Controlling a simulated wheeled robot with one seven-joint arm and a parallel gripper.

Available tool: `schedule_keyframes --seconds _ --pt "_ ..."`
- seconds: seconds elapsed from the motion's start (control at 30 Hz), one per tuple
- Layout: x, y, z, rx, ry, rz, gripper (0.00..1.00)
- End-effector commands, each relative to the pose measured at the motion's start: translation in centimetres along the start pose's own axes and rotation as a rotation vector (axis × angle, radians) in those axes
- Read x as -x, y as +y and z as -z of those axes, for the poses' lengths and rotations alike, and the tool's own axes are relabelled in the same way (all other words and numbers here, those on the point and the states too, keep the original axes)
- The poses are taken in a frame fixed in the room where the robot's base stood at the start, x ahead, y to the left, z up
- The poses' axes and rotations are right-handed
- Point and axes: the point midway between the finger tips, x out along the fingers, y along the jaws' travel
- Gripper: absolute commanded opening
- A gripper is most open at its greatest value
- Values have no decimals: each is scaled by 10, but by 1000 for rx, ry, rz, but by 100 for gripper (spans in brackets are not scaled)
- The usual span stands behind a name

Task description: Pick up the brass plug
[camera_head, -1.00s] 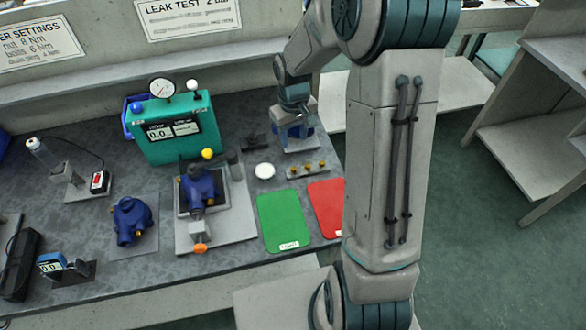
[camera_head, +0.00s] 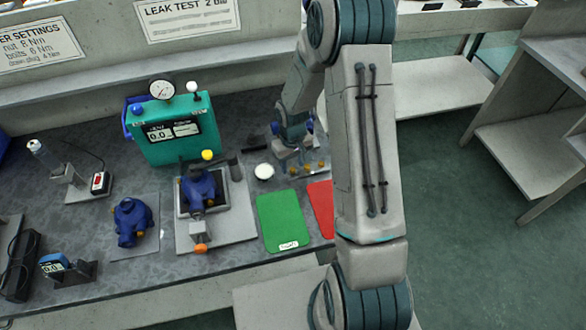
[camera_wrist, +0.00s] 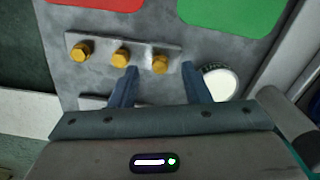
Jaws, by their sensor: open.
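Several brass plugs stand in a row on a small grey rack (camera_wrist: 100,41) in the wrist view. One brass plug (camera_wrist: 160,64) is at the right end, one (camera_wrist: 120,57) in the middle and one (camera_wrist: 81,51) at the left. My gripper (camera_wrist: 160,76) is open. Its fingers appear on either side of the right-end plug in the picture, with a gap around it; the height above it is hard to tell. In the head view my gripper (camera_head: 290,155) is beside the plugs (camera_head: 307,167), and my arm partly hides the rack.
A white round lid (camera_wrist: 218,82) stands close to the right finger. A green mat (camera_head: 283,222) and a red mat (camera_head: 321,207) lie in front of the rack. A teal leak tester (camera_head: 170,128) and a blue pump (camera_head: 199,188) on a fixture stand to the left.

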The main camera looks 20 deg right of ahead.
Motion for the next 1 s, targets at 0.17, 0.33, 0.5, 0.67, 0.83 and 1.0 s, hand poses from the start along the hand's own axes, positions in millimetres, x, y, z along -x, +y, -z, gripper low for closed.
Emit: schedule_keyframes --seconds 0.17,0.33,0.5,0.67,0.83,1.0 --pt "-15 0 0 1 0 0 43" --pt "-16 0 0 0 1 0 43" --pt "-16 0 0 0 1 0 18" --pt "-16 0 0 0 1 0 0" --pt "-16 0 0 0 1 0 0" --pt "-12 0 0 0 1 0 0"
